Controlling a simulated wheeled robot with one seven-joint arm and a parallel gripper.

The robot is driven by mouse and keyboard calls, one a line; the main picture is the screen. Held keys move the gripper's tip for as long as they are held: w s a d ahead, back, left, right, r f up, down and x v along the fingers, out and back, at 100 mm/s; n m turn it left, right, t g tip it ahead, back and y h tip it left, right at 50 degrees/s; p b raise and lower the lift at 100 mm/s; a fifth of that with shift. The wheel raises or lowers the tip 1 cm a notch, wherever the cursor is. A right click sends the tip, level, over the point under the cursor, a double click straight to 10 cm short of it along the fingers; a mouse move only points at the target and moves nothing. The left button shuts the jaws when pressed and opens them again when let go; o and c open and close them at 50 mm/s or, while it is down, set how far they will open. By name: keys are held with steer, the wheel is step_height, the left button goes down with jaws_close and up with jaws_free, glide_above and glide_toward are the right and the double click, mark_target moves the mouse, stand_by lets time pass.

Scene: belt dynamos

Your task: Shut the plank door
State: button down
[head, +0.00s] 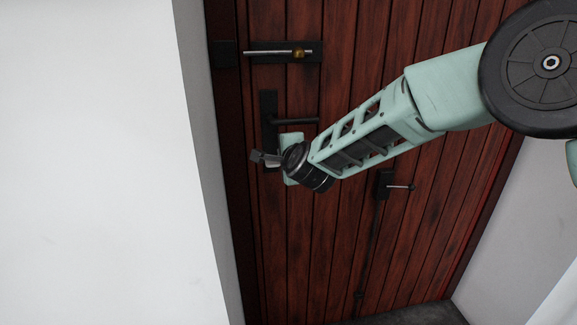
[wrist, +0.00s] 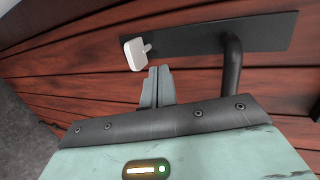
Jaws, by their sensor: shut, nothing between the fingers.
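The plank door (head: 336,215) is dark red-brown wood and fills most of the head view behind my arm. Its left edge lies close along the frame by the white wall; I cannot tell whether it is fully flush. A black handle plate with a lever (head: 296,120) is on its left side, and the plate (wrist: 265,32) also shows in the wrist view. My gripper (head: 262,158) is shut and empty, in front of the lower part of the plate, below the lever. In the wrist view my gripper's fingertips (wrist: 155,72) are together near a small white piece (wrist: 134,53) on the plate.
A slide bolt (head: 280,52) with a brass knob sits above the handle. A second black latch (head: 396,185) with a long rod is lower right. A white wall (head: 95,160) stands close on the left. Grey floor (head: 420,314) shows at bottom right.

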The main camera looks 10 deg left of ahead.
steer(key=s+d+r+n+g+b, duration=0.1)
steer(key=s+d+n+g, duration=0.15)
steer(key=s, duration=0.45)
steer(key=s+d+r+n+g+b, duration=0.1)
steer(key=s+d+n+b, duration=0.2)
steer(key=s, duration=0.5)
steer(key=s+d+f+n+g+h, duration=0.2)
steer(key=s+d+n+g, duration=0.1)
steer(key=s+d, duration=0.5)
steer(key=s+d+f+n+g+h, duration=0.2)
steer(key=s+d+n, duration=0.4)
steer(key=s+d, duration=0.3)
steer(key=s+d+f+n+g+h+p, duration=0.1)
steer(key=s+d+f+n+g+h, duration=0.1)
steer(key=s+d, duration=0.7)
steer(key=f+n+g, duration=0.1)
steer(key=n+g, duration=0.1)
steer(key=n, duration=0.1)
steer(key=shift+s+d+f+h, duration=0.25)
steer(key=shift+s+h, duration=0.05)
steer(key=shift+s, duration=0.05)
